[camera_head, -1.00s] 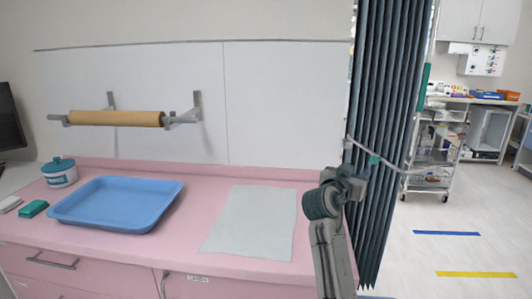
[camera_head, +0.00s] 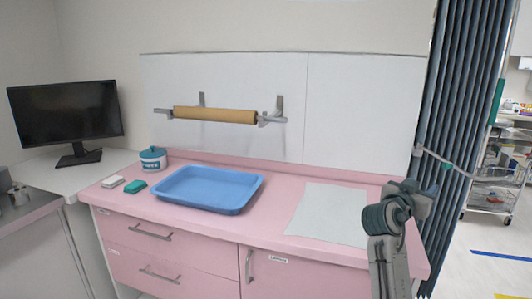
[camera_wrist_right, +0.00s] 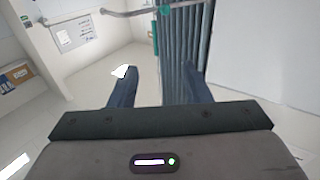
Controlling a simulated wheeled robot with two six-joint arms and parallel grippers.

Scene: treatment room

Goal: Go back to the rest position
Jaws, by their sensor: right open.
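My right gripper (camera_head: 416,196) is raised in front of the right end of the pink counter, close to the dark curtain. In the right wrist view its two fingers (camera_wrist_right: 160,88) stand wide apart with nothing between them. The curtain and pale floor show beyond them. My left gripper is in neither current view.
A blue tray (camera_head: 238,208) and a white sheet (camera_head: 325,213) lie on the pink counter (camera_head: 272,222). A monitor (camera_head: 66,115) stands further left. The grey-green curtain (camera_head: 462,130) hangs at right.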

